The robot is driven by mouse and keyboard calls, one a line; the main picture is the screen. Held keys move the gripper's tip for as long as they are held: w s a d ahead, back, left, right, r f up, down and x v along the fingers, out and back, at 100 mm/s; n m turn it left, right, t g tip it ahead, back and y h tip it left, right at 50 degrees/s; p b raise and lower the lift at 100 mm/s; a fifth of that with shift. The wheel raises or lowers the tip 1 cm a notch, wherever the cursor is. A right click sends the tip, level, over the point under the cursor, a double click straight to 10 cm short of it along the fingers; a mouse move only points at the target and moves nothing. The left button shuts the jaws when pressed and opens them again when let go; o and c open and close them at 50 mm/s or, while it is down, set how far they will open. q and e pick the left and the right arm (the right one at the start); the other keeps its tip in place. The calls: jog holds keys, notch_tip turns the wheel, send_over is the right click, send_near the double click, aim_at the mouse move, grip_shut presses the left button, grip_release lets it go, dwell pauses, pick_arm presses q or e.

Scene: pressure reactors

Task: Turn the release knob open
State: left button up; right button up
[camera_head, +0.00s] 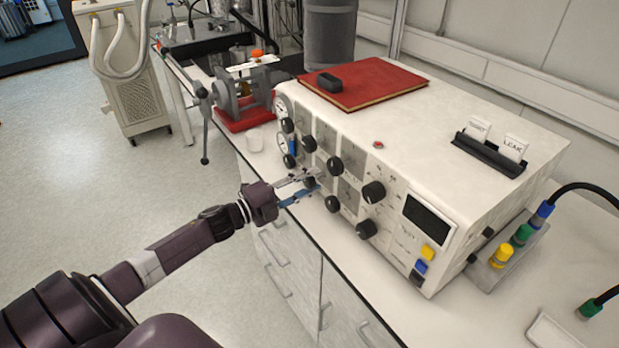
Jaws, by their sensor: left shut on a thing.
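A white control unit stands on the bench, and its front panel (394,214) carries several round black knobs. My left gripper (312,186) reaches this panel from the left and is shut on a black knob (310,182) in the lower row. The fingers partly hide this knob, and its label and turn angle cannot be read. Other knobs sit close around it, one to the lower right (332,204) and one to the upper right (334,165). My right gripper is not in view.
A red book (385,82) with a small black object (328,82) lies on the unit. A press-like device on a red base (243,114) stands left of it. A holder with coloured connectors (508,254) is at the right. Open floor (150,200) lies left of the bench.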

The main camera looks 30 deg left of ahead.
pick_arm(q)
jog(key=n+p, duration=0.2)
jog(key=n, duration=0.3)
jog(key=shift+r+n, duration=0.1)
jog(key=shift+n, duration=0.2)
jog(key=shift+n+p, duration=0.55)
jog(key=shift+n, duration=1.55)
jog(key=o, duration=1.2)
jog(key=shift+s+a, duration=0.25)
jog(key=shift+s, duration=0.25)
jog(key=v, duration=1.1)
